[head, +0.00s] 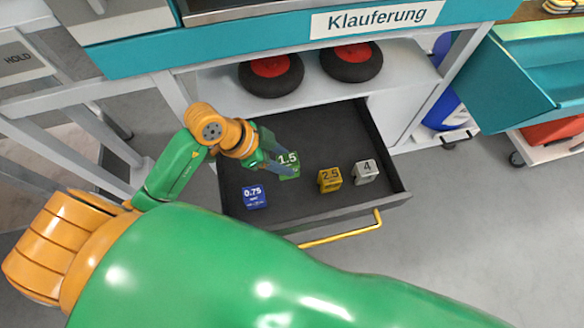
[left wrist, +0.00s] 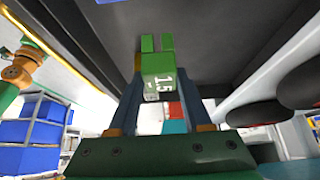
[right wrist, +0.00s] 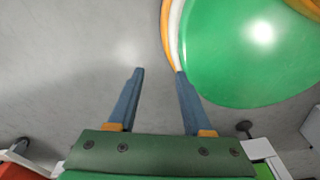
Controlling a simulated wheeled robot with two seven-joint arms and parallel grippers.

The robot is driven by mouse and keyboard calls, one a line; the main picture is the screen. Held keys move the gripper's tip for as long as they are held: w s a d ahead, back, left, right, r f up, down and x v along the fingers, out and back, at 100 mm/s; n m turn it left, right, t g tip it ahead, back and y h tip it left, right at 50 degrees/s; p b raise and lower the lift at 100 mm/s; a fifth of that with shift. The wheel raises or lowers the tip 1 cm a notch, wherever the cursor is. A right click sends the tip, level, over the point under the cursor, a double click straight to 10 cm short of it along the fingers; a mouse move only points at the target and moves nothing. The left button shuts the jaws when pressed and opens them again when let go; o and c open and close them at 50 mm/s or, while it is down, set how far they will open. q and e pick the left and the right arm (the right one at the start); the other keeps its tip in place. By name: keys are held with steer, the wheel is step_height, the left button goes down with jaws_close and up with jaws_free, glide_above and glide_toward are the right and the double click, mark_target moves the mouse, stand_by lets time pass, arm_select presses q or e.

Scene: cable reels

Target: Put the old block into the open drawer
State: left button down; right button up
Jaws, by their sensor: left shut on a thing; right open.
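The open drawer (head: 310,212) is dark inside, with a yellow handle. My left gripper (head: 277,163) is inside the drawer's outline, shut on a green block marked 1.5 (head: 289,165). In the left wrist view the green block (left wrist: 158,72) sits between the two fingers. I cannot tell whether it touches the drawer floor. A blue block marked 0.75 (head: 254,196), a yellow block marked 2.5 (head: 330,180) and a grey block marked 4 (head: 365,171) stand in the drawer. My right gripper (right wrist: 159,75) is open and empty, over grey floor.
Two black wheels with red hubs (head: 271,75) lie on the shelf above the drawer. A sign reading Klauferung (head: 377,18) is on the teal edge above. A teal bin (head: 510,80) stands at the right. My green arm covers the lower foreground. Floor right of the drawer is clear.

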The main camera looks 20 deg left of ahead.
mark_target(284, 158)
arm_select(q)
steer(key=x, duration=0.3)
steer(key=shift+w+a, duration=0.15)
steer(key=shift+w, duration=0.15)
steer(key=f+b, duration=0.2)
steer(key=f, duration=0.1)
steer(key=shift+w+f, duration=0.2)
steer(key=shift+f, duration=0.15)
steer(key=shift+r, duration=0.15)
arm_select(e)
steer(key=f, duration=0.1)
steer(key=w+d, duration=0.1)
steer(key=f, duration=0.1)
steer(key=shift+w+d+f, duration=0.25)
steer(key=shift+d+f, duration=0.05)
arm_select(q)
steer(key=shift+c, duration=1.7)
jaws_free()
arm_select(e)
steer(key=shift+a, duration=0.15)
